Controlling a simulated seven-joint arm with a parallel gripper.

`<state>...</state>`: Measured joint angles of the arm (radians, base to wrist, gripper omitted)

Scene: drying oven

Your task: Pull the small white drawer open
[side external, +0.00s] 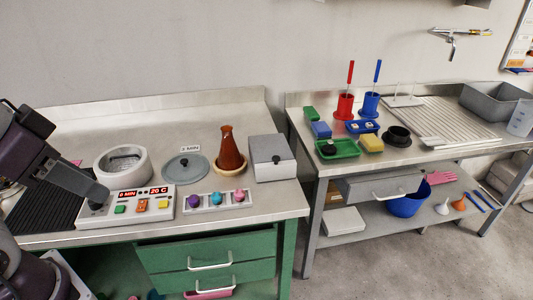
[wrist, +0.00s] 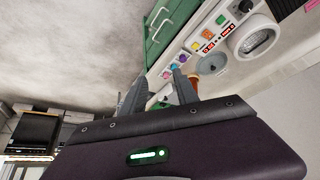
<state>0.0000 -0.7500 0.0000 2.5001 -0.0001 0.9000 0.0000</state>
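A small whitish-grey box (side external: 272,172) with a dark round knob on it stands at the right end of the left bench. It looks like the small drawer unit, and it appears closed. My gripper (wrist: 160,79) shows in the wrist view with its two grey fingers spread apart and nothing clearly held between them. The box is mostly hidden behind the fingers there, if it is in that view at all.
A brown flask (side external: 230,150) stands just left of the box, beside a grey lid (side external: 187,168). The control panel (side external: 125,207) and a rack of coloured knobs (side external: 217,201) lie in front. Green drawers (side external: 205,262) are below. The right bench (side external: 300,125) holds several items.

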